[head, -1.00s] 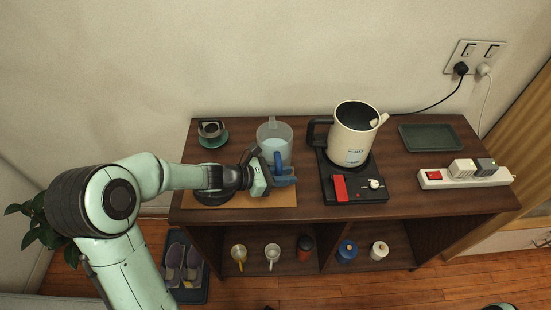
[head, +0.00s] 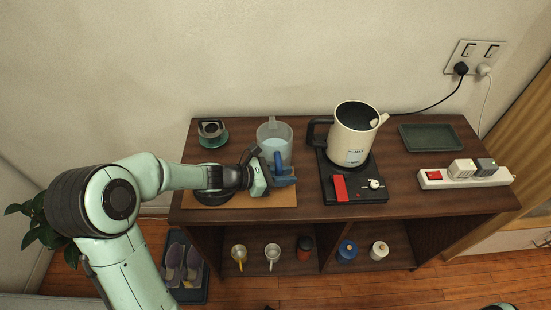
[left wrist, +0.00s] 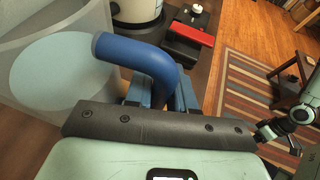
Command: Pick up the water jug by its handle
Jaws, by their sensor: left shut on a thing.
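The water jug (head: 273,135) is a clear, frosted pitcher with pale water in it, standing upright on a tan board (head: 215,197) on the shelf top. In the left wrist view the jug (left wrist: 35,55) fills the upper left. Its blue handle (left wrist: 140,55) curves out from the jug wall toward my gripper. My left gripper (head: 280,174) is at the jug's near side, shut on the handle; it also shows in the left wrist view (left wrist: 160,92). The fingertips are partly hidden behind the handle and the gripper's own body.
A cream kettle (head: 352,140) stands on a black base (head: 370,193) with a red switch, right of the jug. A dark cup on a green saucer (head: 214,139) is behind left. A green tray (head: 430,137) and a white power strip (head: 435,183) are at the right.

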